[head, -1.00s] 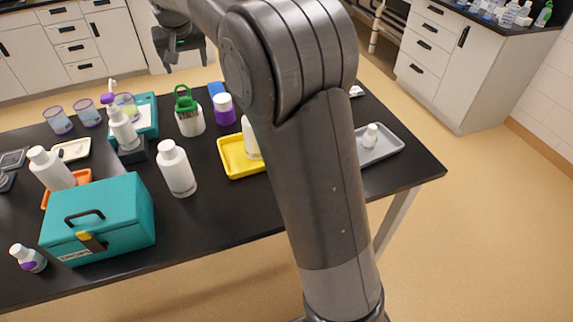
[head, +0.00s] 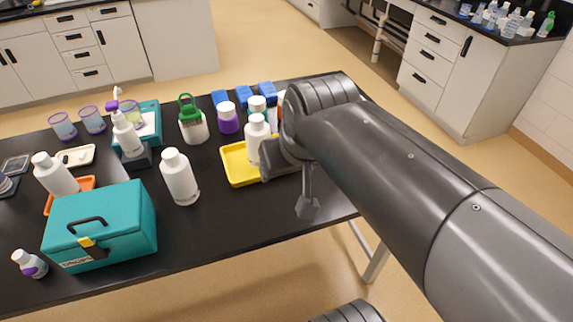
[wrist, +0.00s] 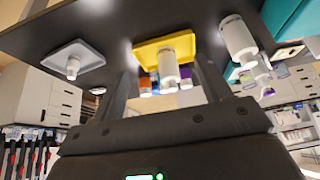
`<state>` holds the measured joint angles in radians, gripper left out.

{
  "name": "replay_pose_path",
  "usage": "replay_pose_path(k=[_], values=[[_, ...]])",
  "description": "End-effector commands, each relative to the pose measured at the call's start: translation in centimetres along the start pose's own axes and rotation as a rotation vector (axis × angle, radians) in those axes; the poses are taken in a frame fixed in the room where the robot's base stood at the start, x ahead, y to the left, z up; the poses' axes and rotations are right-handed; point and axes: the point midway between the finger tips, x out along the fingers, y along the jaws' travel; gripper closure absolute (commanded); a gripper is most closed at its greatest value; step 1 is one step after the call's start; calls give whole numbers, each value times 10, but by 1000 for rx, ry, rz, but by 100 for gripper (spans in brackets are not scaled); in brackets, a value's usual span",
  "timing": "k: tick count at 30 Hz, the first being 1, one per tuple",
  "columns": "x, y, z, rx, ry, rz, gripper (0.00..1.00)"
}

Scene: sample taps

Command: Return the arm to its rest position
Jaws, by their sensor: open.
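Most of the gripper is hidden behind my arm in the head view.
The black table (head: 225,232) holds a teal case (head: 105,225), a white bottle (head: 180,178), the yellow tray (head: 236,165) and several other bottles. A grey tray (wrist: 88,54) with a small bottle shows in the wrist view.

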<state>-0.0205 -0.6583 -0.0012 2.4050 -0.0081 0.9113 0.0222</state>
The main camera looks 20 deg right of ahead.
Motion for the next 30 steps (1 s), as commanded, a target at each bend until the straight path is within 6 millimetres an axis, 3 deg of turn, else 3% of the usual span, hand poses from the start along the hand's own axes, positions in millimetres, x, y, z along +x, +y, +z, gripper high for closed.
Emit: replay_pose_path(k=[3,7,30], values=[[3,3,26,1,8,3,29],[6,4,37,0,8,4,29],[6,4,38,0,8,4,29]])
